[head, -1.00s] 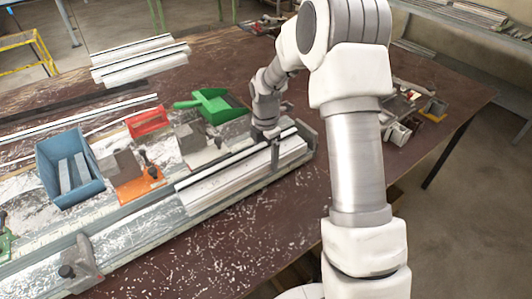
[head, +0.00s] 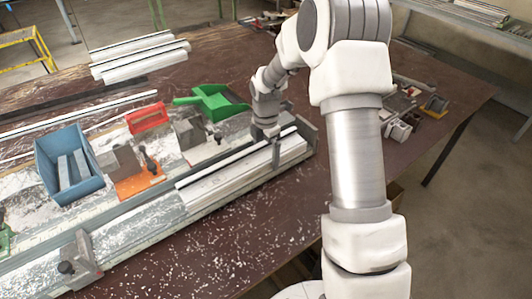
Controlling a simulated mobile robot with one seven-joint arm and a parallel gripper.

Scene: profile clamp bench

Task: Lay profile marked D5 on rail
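A long white profile with a dark line along its top (head: 222,176) lies lengthwise along the right part of the grey rail (head: 140,226). I cannot read any mark on it, so I cannot tell whether it is D5. My gripper (head: 267,136) points down at the right part of this profile, close to the rail's right end. Its fingertips are too small and partly hidden, so I cannot tell whether they are open or shut on the profile. More white profiles (head: 138,58) lie stacked at the back left, with marks also unreadable.
A grey clamp (head: 82,262) stands at the rail's left. Behind the rail are a blue bin (head: 78,192) with grey bars, an orange-based fixture (head: 138,184), a red holder (head: 147,117) and a green scoop (head: 214,102).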

